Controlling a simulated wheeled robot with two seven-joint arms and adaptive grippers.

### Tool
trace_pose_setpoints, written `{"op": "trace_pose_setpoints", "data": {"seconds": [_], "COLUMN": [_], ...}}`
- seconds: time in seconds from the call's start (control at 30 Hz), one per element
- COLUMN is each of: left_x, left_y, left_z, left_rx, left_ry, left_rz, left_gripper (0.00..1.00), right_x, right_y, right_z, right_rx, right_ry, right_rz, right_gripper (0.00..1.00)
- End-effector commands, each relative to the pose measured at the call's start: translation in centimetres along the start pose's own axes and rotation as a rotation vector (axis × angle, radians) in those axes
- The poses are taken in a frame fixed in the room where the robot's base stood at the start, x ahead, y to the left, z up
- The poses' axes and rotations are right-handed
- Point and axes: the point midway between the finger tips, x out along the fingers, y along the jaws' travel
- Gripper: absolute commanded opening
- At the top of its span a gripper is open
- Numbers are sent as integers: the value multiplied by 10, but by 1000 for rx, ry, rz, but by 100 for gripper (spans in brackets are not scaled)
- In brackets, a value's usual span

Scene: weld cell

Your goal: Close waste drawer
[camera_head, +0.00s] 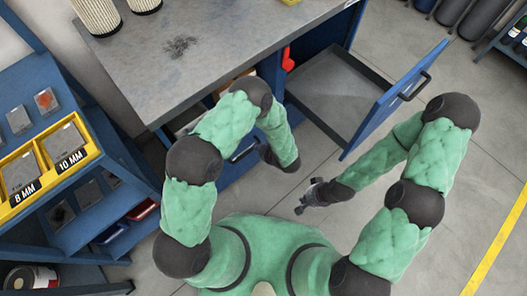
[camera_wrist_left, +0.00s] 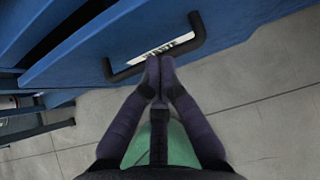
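A blue drawer front with a black bar handle and a white label (camera_wrist_left: 167,48) fills the upper left wrist view. The label's lettering is too small to read surely. In the head view this drawer's handle (camera_head: 243,153) shows under the bench, partly hidden by my left arm. The drawer stands a little out from the bench. My left gripper (camera_head: 264,152) is at this drawer front. In the left wrist view its two fingertips (camera_wrist_left: 160,62) are together over the handle bar; I cannot tell whether they touch it. My right gripper (camera_head: 306,203) hangs over the floor, its fingers unclear.
A second blue drawer (camera_head: 388,100) stands far out at the right of the bench, looking empty. The grey bench top (camera_head: 190,60) is above. A blue rack with a yellow tray (camera_head: 90,150) stands left.

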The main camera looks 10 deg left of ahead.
Motion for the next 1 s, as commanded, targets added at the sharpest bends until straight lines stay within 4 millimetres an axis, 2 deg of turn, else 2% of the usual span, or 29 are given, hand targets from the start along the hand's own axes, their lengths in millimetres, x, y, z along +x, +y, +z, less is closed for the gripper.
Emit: {"op": "trace_pose_setpoints", "data": {"seconds": [0.07,0.3,0.83,1.0], "left_x": [17,37,43,62], "left_y": [1,0,0,0], "left_z": [-2,21,28,45], "left_rx": [-3,-3,-1,-7], "left_ry": [0,-1,0,1], "left_rz": [3,1,1,3], "left_gripper": [0,0,0,0], "right_x": [8,18,19,19], "right_y": [3,6,7,7], "right_z": [0,-1,-1,-1], "right_rx": [0,0,1,1], "right_ry": [0,0,0,0], "right_rz": [0,0,0,0], "right_gripper": [0,0,0,0]}}
